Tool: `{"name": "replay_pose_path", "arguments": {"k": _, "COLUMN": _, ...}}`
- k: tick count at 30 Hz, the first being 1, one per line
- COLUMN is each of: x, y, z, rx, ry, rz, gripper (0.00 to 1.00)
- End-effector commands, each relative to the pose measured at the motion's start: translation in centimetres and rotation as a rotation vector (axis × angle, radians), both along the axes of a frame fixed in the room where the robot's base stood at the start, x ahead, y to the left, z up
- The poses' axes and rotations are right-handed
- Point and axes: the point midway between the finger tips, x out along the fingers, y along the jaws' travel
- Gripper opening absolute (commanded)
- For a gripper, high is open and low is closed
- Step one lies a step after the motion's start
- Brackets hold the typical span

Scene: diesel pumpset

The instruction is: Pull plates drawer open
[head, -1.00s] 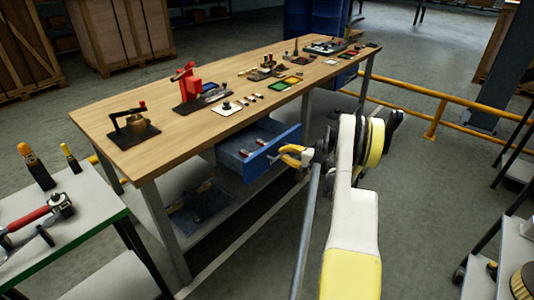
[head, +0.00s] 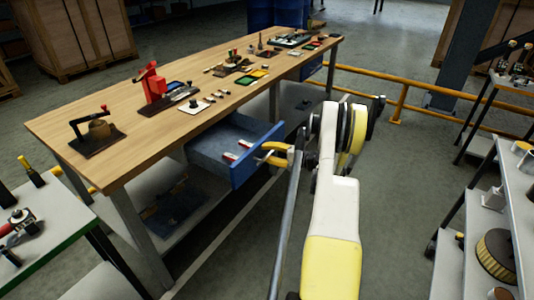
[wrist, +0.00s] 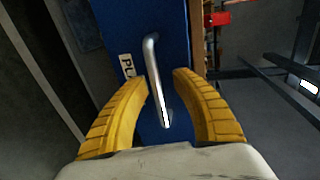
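The blue plates drawer (head: 238,168) hangs under the wooden workbench and is pulled part way out, with red and white items inside. In the wrist view its blue front (wrist: 175,35) carries a partly hidden white label and a silver bar handle (wrist: 152,70). My gripper (head: 288,153) is at the drawer front. In the wrist view its two yellow curved fingers (wrist: 165,78) stand on either side of the handle. The left finger is close to the bar or touching it; a blue gap shows between bar and right finger. The fingers look open around the handle.
The workbench (head: 150,95) carries a red press and several small tools. A green-edged side table (head: 70,245) stands at lower left. A shelf rack (head: 480,235) stands at right, and a yellow rail (head: 400,95) runs behind.

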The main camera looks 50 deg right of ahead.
Motion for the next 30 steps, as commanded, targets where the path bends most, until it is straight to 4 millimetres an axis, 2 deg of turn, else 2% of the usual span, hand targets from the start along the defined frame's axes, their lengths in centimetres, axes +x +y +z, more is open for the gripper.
{"name": "replay_pose_path", "arguments": {"k": 5, "x": -0.3, "y": 0.0, "z": 0.0, "rx": 0.0, "ry": 0.0, "rz": -0.001, "gripper": 0.32}}
{"name": "replay_pose_path", "arguments": {"k": 8, "x": -1.5, "y": -0.2, "z": 0.3, "rx": 0.0, "ry": 0.0, "rz": -0.003, "gripper": 0.32}}
{"name": "replay_pose_path", "arguments": {"k": 18, "x": -8.6, "y": -0.8, "z": 1.8, "rx": 0.0, "ry": 0.0, "rz": -0.003, "gripper": 0.32}}
{"name": "replay_pose_path", "arguments": {"k": 21, "x": -10.2, "y": -0.9, "z": 2.1, "rx": 0.001, "ry": 0.0, "rz": -0.002, "gripper": 0.32}}
{"name": "replay_pose_path", "arguments": {"k": 25, "x": -11.4, "y": -0.9, "z": 2.4, "rx": 0.0, "ry": 0.0, "rz": -0.002, "gripper": 0.32}}
{"name": "replay_pose_path", "arguments": {"k": 30, "x": -11.7, "y": -0.9, "z": 2.5, "rx": 0.0, "ry": 0.0, "rz": 0.001, "gripper": 0.32}}
